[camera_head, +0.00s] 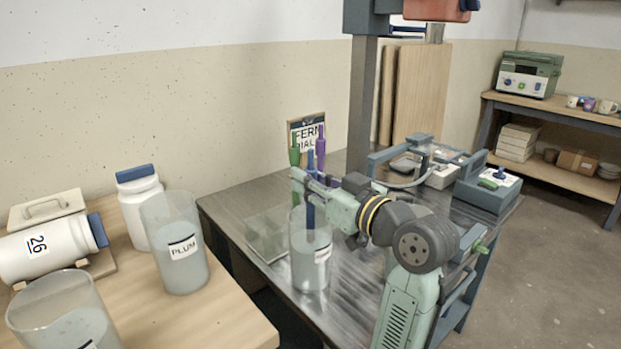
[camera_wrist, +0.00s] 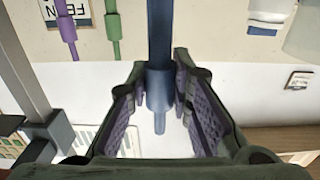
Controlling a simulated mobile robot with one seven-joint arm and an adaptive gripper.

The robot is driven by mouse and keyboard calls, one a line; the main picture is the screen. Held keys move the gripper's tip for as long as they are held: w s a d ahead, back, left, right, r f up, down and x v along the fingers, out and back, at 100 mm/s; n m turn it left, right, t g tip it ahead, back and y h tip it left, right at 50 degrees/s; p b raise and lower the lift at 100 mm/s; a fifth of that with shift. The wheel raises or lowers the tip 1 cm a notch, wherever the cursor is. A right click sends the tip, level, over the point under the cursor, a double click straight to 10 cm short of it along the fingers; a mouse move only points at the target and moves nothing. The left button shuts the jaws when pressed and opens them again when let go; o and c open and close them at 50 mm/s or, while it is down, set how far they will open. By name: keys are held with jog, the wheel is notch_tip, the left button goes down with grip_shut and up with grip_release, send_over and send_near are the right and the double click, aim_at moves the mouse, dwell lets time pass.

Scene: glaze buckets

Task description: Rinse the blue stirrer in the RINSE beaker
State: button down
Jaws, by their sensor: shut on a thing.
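The blue stirrer (camera_head: 310,214) is upright in my gripper (camera_head: 314,184), its lower part within the outline of a clear beaker (camera_head: 309,270) on the dark table. The beaker's label is too blurred to read surely; pale liquid shows in it. I cannot tell whether the stirrer's lower end touches the liquid. In the wrist view, the blue stirrer (camera_wrist: 160,45) runs between the two ridged fingers of my gripper (camera_wrist: 160,90). The beaker is not clear in that view.
A green stirrer (camera_head: 294,150) and a purple stirrer (camera_head: 320,150) stand behind, by a sign (camera_head: 305,128). Devices (camera_head: 488,190) occupy the dark table's right.

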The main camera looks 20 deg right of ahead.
jog(key=shift+f, duration=0.6)
jog(key=shift+r, duration=0.1)
jog(key=shift+r+p, duration=0.8)
jog(key=shift+r, duration=0.45)
jog(key=shift+f, duration=0.1)
jog(key=shift+f+b, duration=1)
jog(key=shift+f, duration=0.2)
jog(key=shift+r+p, duration=1.05)
jog(key=shift+r, duration=0.25)
